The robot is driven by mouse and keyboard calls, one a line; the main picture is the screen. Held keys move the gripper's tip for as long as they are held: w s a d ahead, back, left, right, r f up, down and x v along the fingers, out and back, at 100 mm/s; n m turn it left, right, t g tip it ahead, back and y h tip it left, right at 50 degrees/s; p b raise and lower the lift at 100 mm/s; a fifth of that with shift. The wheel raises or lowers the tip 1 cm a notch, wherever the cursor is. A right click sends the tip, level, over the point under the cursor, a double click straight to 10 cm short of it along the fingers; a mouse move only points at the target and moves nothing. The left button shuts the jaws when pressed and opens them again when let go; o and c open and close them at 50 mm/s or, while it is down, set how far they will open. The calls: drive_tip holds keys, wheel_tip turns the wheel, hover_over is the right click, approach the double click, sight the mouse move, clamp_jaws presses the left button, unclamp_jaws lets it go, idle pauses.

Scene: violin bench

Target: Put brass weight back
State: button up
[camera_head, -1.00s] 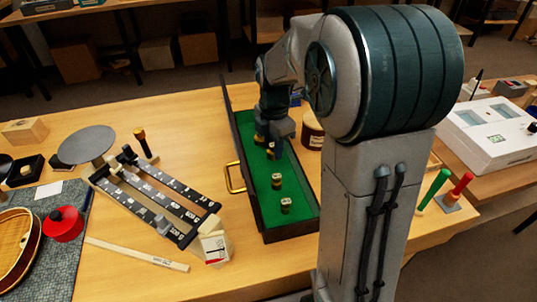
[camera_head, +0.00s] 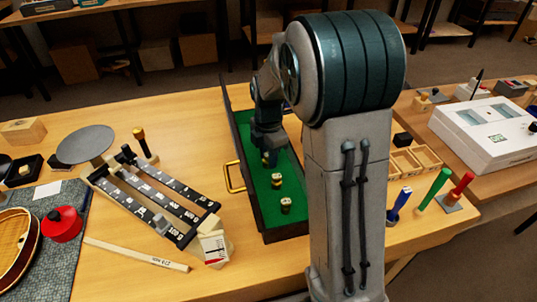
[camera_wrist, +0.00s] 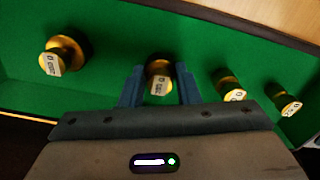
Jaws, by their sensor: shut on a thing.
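The brass weight (camera_wrist: 158,80) sits between the two blue-grey fingers of my gripper (camera_wrist: 160,88), which is shut on it. In the head view my gripper (camera_head: 267,150) is low inside the long green-lined case (camera_head: 267,210), over its row of weights. I cannot tell whether the held weight touches the green floor. In the wrist view one labelled brass weight (camera_wrist: 62,55) stands to the left and two more, a nearer one (camera_wrist: 231,86) and a farther one (camera_wrist: 285,100), to the right. The head view shows two weights (camera_head: 277,180) (camera_head: 286,205) in front of my gripper.
The case's lid stands open on its left, with a brass handle (camera_head: 234,177). Left of it is a beam scale (camera_head: 150,200) with a round pan (camera_head: 86,144). A wooden stick (camera_head: 137,254) lies in front. A small divided wooden tray (camera_head: 412,160) is to the right.

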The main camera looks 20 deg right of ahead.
drive_tip(key=o, duration=1.1)
drive_tip(key=shift+r, duration=0.15)
wheel_tip(320, 180, up, 11)
drive_tip(key=p, duration=0.2)
drive_tip(key=s+f+m+t, duration=0.1)
drive_tip(key=s+m+t, duration=0.1)
drive_tip(key=s+m, duration=1.8)
drive_tip(key=shift+s+a+f+m, duration=0.2)
drive_tip(key=shift+s+f+m, duration=0.15)
drive_tip(key=shift+m, duration=0.45)
